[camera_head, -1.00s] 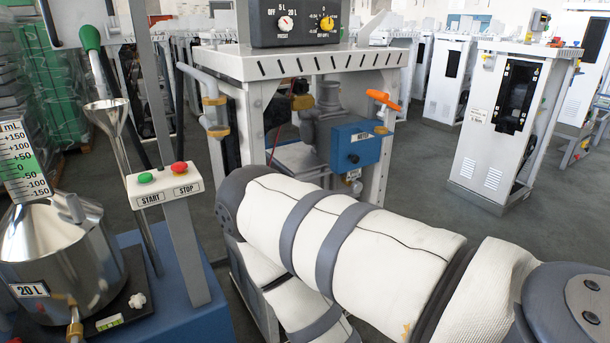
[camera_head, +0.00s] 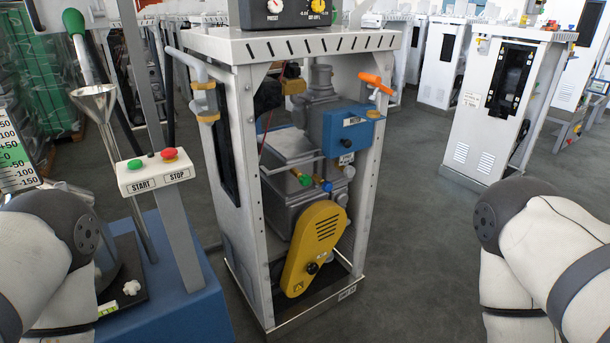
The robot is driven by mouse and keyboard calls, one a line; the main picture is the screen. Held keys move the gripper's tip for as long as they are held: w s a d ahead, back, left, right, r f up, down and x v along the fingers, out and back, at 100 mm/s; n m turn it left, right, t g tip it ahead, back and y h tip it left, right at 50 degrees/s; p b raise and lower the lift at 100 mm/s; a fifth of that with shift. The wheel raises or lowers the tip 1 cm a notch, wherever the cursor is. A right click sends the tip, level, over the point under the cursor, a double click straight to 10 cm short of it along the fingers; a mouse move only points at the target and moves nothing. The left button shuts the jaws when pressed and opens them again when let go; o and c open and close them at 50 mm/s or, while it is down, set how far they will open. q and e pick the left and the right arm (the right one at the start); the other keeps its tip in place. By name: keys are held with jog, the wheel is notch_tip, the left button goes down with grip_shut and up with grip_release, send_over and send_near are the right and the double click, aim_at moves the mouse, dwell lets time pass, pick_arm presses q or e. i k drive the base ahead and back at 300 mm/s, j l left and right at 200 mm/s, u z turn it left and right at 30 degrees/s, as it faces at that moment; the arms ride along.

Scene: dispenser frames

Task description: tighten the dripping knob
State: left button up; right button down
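Several knobs show in the head view on the open dispenser frame (camera_head: 372,200). A black knob (camera_head: 312,268) is on the yellow cover (camera_head: 322,228) below, and another black knob (camera_head: 346,142) is on the blue box. An orange handle (camera_head: 376,82) sticks out at the upper right. I cannot see which one drips. Both my arms show at the sides, but neither gripper is in view.
At left a blue base (camera_head: 185,290) carries a post with a START/STOP box (camera_head: 153,172), beside a metal funnel (camera_head: 92,100). White cabinets (camera_head: 475,130) stand behind at right. The floor (camera_head: 415,260) right of the frame is clear.

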aim_at(327, 186)
jog(key=i+l+u, duration=0.15)
jog(key=i, duration=0.3)
jog(key=i+l+u, duration=0.2)
jog(key=i+l, duration=0.1)
jog(key=i, duration=0.1)
